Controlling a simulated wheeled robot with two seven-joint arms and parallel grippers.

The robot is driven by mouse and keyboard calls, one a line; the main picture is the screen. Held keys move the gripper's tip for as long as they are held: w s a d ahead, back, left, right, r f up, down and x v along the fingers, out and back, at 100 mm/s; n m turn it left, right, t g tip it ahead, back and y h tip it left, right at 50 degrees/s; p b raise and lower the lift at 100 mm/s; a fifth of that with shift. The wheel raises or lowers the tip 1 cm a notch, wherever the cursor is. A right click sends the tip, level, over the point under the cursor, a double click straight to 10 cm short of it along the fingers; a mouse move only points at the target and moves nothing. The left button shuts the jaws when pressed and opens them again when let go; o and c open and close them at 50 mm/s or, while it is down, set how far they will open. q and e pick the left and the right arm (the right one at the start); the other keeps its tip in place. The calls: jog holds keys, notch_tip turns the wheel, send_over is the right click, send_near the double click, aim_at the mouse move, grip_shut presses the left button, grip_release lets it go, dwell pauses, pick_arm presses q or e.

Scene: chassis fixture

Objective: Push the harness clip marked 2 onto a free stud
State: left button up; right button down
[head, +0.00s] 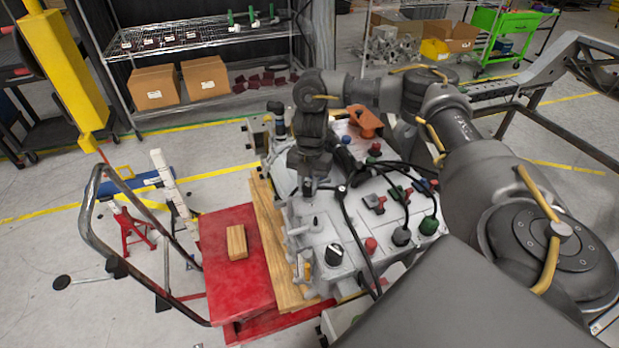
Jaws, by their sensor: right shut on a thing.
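My right gripper (308,187) reaches in from the right and points down over the left part of the grey metal chassis (312,240). It is shut on a small dark piece that looks like a harness clip, mostly hidden by the fingers; I cannot read a number on it. A black harness cable (349,222) runs from a dark joint beside the gripper down across the chassis top. A short pale stud (315,223) stands up on the chassis just below the gripper. Whether the clip touches a stud cannot be told. My left gripper is not in view.
A black knob (334,254), a red cap (371,245) and a green connector (429,225) stand on the chassis. An orange part (365,122) is behind.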

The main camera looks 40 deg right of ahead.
jog(key=shift+f, duration=0.5)
dwell(0.4)
jog(key=c, duration=1.1)
grip_release()
notch_tip(320, 180, up, 6)
jog(key=p, duration=0.6)
jog(key=shift+p, duration=0.3)
jog(key=shift+d, duration=0.1)
